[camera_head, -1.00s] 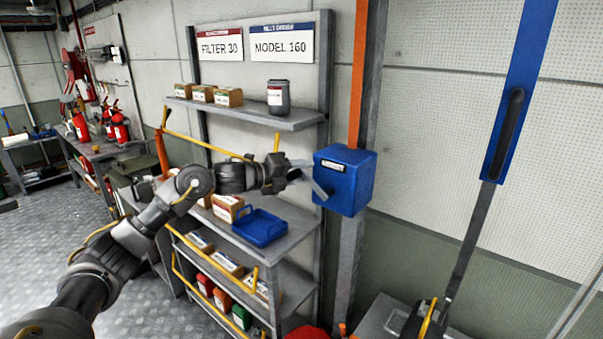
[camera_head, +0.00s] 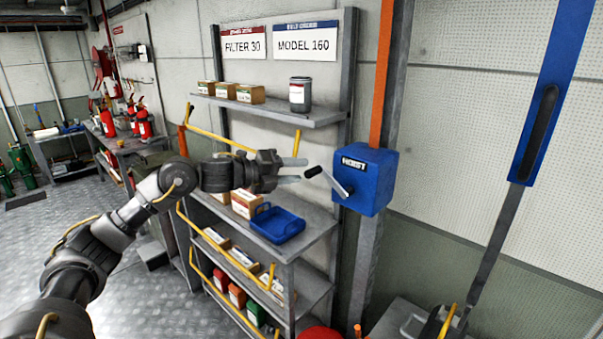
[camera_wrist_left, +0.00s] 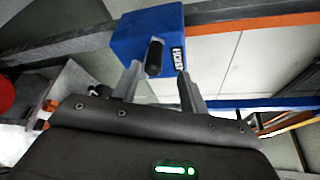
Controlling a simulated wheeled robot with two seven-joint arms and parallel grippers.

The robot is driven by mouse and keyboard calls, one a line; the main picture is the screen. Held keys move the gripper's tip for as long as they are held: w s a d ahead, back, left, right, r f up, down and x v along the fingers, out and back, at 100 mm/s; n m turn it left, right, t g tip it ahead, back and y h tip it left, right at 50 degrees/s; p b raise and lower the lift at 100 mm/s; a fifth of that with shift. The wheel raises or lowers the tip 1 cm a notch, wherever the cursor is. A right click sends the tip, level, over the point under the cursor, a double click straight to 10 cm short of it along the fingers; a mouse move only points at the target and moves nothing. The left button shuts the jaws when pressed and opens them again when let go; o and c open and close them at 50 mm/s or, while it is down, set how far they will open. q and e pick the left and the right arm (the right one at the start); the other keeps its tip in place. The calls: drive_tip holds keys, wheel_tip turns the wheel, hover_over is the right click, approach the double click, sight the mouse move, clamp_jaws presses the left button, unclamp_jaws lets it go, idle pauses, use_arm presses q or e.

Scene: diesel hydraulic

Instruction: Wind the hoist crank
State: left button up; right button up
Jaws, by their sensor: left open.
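The hoist box (camera_head: 366,182) is blue, lettered HOIST, and mounted on a grey post. In the left wrist view, the black handle (camera_wrist_left: 155,57) appears between the tips of my open left gripper (camera_wrist_left: 158,70), with the blue box (camera_wrist_left: 150,25) behind. The fingers do not close on the handle; I cannot tell the exact depth gap. My right gripper is not in view.
A shelf rack (camera_head: 290,250) stands behind my left arm, holding a blue tray (camera_head: 278,226), boxes and a grey canister (camera_head: 301,95). Yellow rails (camera_head: 222,143) run along its front. A long lever (camera_head: 490,240) stands at right. Floor is clear at lower left.

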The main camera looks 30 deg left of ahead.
use_arm(q)
drive_tip(key=shift+b+v, duration=0.8)
drive_tip(key=shift+v, duration=1.4)
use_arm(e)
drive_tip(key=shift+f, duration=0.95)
use_arm(q)
drive_tip(key=shift+s+f, duration=0.1)
drive_tip(key=b+v, duration=0.9)
drive_tip(key=v, duration=0.1)
drive_tip(key=shift+s+a, duration=0.25)
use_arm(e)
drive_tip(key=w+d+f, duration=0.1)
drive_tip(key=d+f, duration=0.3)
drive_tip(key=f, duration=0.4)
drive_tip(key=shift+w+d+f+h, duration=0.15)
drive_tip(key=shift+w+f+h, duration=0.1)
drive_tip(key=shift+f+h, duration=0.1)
